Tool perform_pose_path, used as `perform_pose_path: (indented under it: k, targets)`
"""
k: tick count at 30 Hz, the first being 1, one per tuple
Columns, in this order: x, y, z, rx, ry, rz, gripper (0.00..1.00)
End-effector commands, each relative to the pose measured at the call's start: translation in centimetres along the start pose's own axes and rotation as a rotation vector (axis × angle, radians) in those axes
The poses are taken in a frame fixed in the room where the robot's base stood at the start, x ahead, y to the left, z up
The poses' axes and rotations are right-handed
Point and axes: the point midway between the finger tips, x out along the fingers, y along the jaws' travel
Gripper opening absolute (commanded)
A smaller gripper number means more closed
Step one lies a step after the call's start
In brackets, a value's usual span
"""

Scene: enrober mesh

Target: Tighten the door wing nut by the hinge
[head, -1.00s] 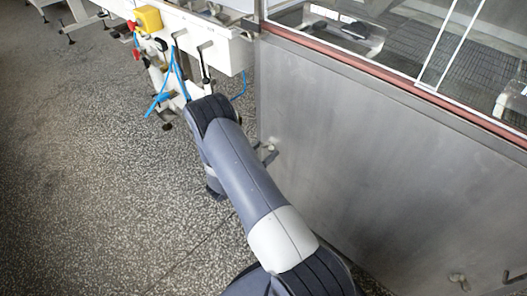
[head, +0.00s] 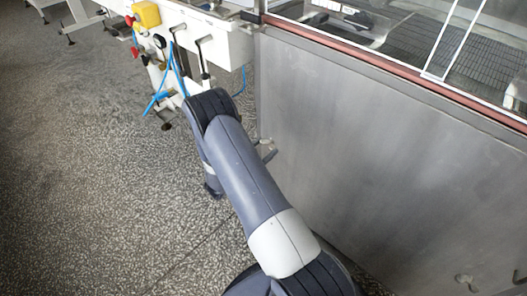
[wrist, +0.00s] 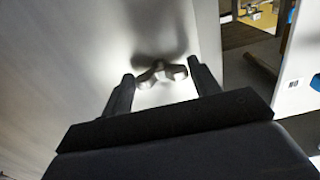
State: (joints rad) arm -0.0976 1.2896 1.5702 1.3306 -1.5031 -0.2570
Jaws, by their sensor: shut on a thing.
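The wing nut (wrist: 161,72) is a small pale metal piece with two wings on the door panel, seen in the wrist view. In the head view my arm hides most of the gripper and the held nut.
Another small fitting (head: 463,282) sits low on the door at the lower right. A white machine frame with levers (head: 218,47), a yellow box (head: 147,14) and blue hoses (head: 160,100) stand left of the door. The speckled floor (head: 90,180) is clear at left.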

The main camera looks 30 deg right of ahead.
Motion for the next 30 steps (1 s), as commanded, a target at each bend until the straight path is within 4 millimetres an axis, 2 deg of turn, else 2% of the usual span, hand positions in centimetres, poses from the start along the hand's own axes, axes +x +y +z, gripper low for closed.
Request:
perform_pose_path:
  k: [5,6,13,23,26,30]
  targets:
    - [0.0,0.0,0.0,0.001,-0.002,0.000,0.35]
    - [0.0,0.0,0.0,0.001,-0.002,0.000,0.60]
    - [0.0,0.0,0.0,-0.001,-0.002,0.000,0.79]
    - [-0.5,-0.1,0.0,-0.001,-0.001,-0.002,0.80]
    - [-1.6,-0.1,-0.1,-0.001,-0.001,-0.004,0.80]
    - [-4.2,-0.1,-0.1,-0.003,-0.002,-0.007,0.80]
